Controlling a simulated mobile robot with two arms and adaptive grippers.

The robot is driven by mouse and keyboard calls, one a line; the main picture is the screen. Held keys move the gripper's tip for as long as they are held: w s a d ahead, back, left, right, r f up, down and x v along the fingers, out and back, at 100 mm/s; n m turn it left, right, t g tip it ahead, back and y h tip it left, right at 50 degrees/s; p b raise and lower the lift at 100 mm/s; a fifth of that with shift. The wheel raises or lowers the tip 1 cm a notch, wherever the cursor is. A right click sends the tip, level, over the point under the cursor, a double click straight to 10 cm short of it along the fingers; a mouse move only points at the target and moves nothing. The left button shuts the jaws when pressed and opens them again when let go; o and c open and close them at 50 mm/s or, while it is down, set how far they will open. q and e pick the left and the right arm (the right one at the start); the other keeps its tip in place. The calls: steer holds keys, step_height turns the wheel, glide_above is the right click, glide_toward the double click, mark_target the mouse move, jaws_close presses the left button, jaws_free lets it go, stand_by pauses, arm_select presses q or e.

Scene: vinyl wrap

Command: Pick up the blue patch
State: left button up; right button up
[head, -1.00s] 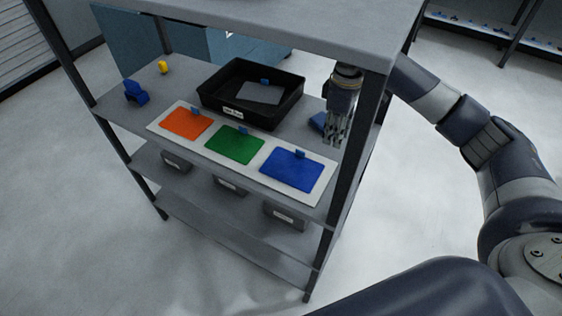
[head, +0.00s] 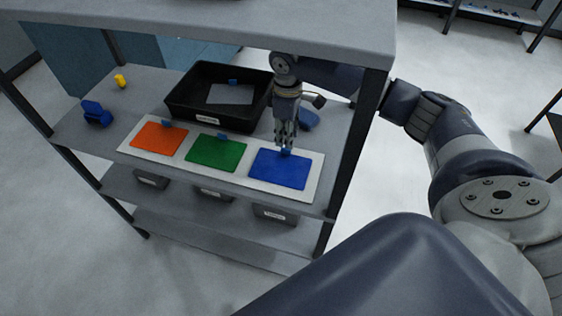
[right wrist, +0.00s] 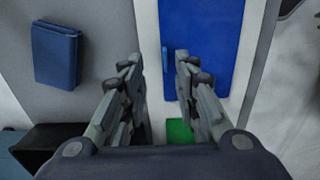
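The blue patch (head: 280,172) lies flat at the right end of a white board (head: 313,183) on the shelf, with a small blue tab (head: 287,152) at its back edge. My right gripper (head: 284,145) points down over that back edge, by the tab. In the right wrist view, the patch (right wrist: 215,45) lies beyond the fingers and its tab (right wrist: 165,60) shows between the fingertips (right wrist: 160,66). The fingers are apart with nothing held; whether they touch the tab cannot be told. My left gripper is not in view.
An orange patch (head: 158,142) and a green patch (head: 216,154) share the board. A black tray (head: 185,112) holding a grey sheet (head: 230,95) stands behind. A folded blue item (right wrist: 57,55) lies nearby. The upper shelf (head: 200,25) and a post (head: 352,145) bound the space.

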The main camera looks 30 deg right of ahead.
mark_target(281, 165)
steer(key=f, duration=0.2)
steer(key=a+f+p, duration=0.1)
steer(key=shift+f+p, duration=0.3)
steer(key=shift+f, duration=0.7)
jaws_close()
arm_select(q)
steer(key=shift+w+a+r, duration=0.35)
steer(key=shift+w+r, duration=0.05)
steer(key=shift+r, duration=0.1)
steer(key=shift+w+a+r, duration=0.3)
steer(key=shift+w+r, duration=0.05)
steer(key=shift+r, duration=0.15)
